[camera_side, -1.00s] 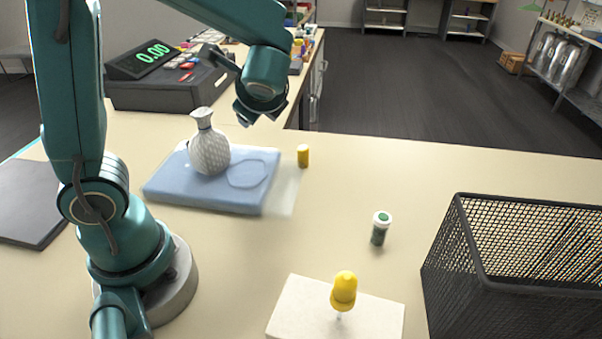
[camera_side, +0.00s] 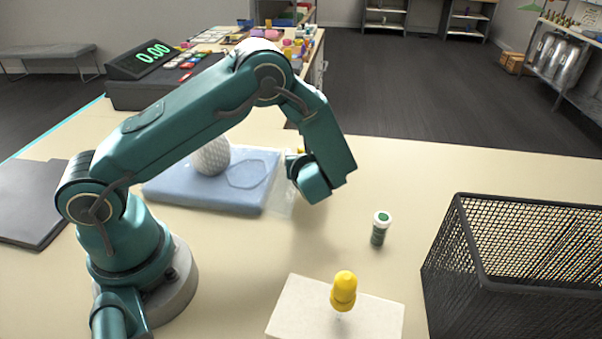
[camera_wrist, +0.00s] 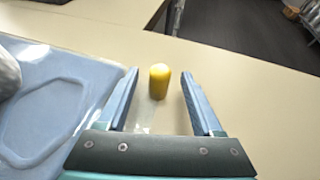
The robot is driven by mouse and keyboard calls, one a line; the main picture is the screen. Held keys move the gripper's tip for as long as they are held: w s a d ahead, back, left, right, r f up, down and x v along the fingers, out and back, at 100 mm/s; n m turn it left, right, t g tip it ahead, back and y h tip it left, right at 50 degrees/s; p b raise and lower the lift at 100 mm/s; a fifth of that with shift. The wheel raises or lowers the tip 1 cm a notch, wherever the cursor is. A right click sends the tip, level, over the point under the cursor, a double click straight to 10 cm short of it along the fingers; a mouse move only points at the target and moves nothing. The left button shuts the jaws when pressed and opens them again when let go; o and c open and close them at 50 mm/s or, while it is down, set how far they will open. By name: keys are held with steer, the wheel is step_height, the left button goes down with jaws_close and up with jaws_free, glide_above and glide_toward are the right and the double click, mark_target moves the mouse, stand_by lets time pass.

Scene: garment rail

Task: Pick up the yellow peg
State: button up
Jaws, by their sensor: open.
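The yellow peg (camera_wrist: 159,82) stands upright on the table in the wrist view, a short way right of the blue pad. It lies between the two open blue fingers of my gripper (camera_wrist: 160,74), with a visible gap on both sides, so neither finger touches it. In the side view my gripper (camera_side: 296,168) is low beside the pad's right edge and hides most of the peg; only a bit of its yellow top (camera_side: 300,150) shows.
A white patterned vase (camera_side: 211,158) stands on the blue pad (camera_side: 200,200). A green-capped vial (camera_side: 380,228), a yellow bulb (camera_side: 344,290) on a white block (camera_side: 295,310) and a black mesh basket (camera_side: 440,270) are to the right. The table between is clear.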

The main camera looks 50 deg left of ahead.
steer(key=shift+x, duration=0.9)
jaws_close()
steer(key=shift+r, duration=0.1)
